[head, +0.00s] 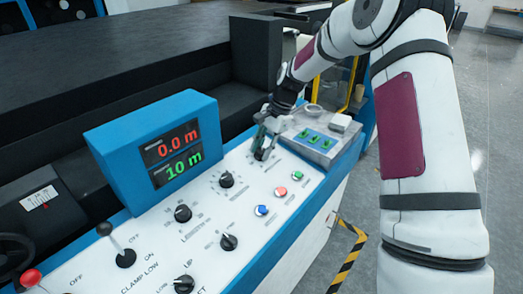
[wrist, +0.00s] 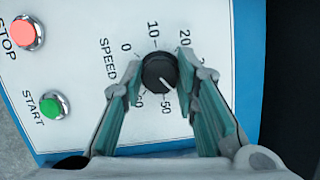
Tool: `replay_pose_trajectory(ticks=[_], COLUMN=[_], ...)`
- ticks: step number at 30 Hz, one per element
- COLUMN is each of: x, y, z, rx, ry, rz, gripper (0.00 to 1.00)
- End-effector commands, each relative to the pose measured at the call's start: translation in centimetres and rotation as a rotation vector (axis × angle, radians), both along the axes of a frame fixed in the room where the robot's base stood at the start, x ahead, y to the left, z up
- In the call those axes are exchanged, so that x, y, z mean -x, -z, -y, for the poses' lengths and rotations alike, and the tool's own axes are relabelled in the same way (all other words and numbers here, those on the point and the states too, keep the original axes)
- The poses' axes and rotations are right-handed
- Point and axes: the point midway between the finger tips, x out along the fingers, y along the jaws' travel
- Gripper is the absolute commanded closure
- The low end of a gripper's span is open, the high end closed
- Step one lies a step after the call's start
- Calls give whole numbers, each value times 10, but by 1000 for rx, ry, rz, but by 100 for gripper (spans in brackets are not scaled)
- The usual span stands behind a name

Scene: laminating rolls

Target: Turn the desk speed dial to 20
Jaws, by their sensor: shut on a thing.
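The speed dial (wrist: 159,72) is a round black knob in the middle of the wrist view, beside the printed word SPEED. Its scale shows 0, 10 and 20 above it and 50 below it; other marks are partly hidden by the fingers. A short white line on the knob points to the lower right, toward the 50 side, away from 20. My gripper (wrist: 160,77) is shut on the knob, one finger on each side. In the head view my gripper (head: 263,146) reaches down to the panel, and it largely covers the dial.
A red stop button (wrist: 27,33) and a green start button (wrist: 54,105) sit left of the dial in the wrist view. In the head view a blue display box (head: 118,140) reads 0.0 m and 10 m. Several other knobs (head: 183,213) and a lever (head: 125,257) stand on the panel.

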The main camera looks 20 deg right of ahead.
Motion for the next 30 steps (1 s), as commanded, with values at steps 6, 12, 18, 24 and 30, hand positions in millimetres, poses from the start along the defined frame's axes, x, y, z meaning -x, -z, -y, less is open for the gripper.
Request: replay_pose_trajectory(ticks=[6,12,18,24,30], x=[-3,-3,-3,-3,-2], y=[2,2,2,1,1], z=[-1,-1,-1,-1,-2], rx=[31,59,87,115,141], ry=[-205,-391,-578,-766,-952], rz=[22,40,58,76,94], gripper=[100,100,100,100,100])
